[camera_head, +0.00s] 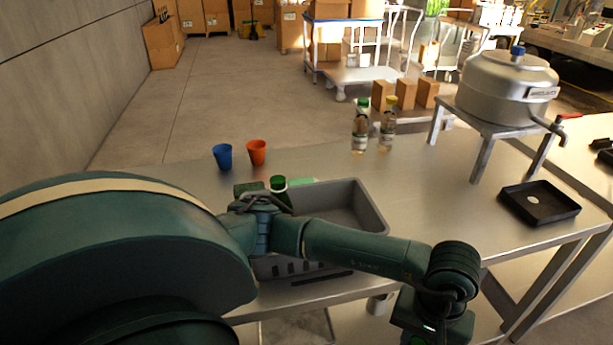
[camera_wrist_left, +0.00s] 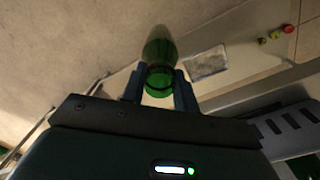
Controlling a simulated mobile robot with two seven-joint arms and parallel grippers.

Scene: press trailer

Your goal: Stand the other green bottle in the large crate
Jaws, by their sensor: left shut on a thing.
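A green bottle (camera_wrist_left: 160,48) is between the two fingers of my left gripper (camera_wrist_left: 159,75) in the left wrist view, and the gripper is shut on it. In the head view only the gripper's body shows, at the bottom edge in front of the table; the fingers and the held bottle are out of sight there. The large grey crate (camera_head: 372,212) stands on the table, partly hidden behind my left arm. Another green bottle (camera_head: 278,184) with a green cap shows upright at the crate's left part; its lower part is hidden. My right gripper is not in view.
A blue cup (camera_head: 222,157) and an orange cup (camera_head: 257,152) stand behind the crate to the left. Two clear bottles (camera_head: 360,130) stand at the table's back. A metal pot (camera_head: 507,85) on a stand and a black tray (camera_head: 539,202) are at the right.

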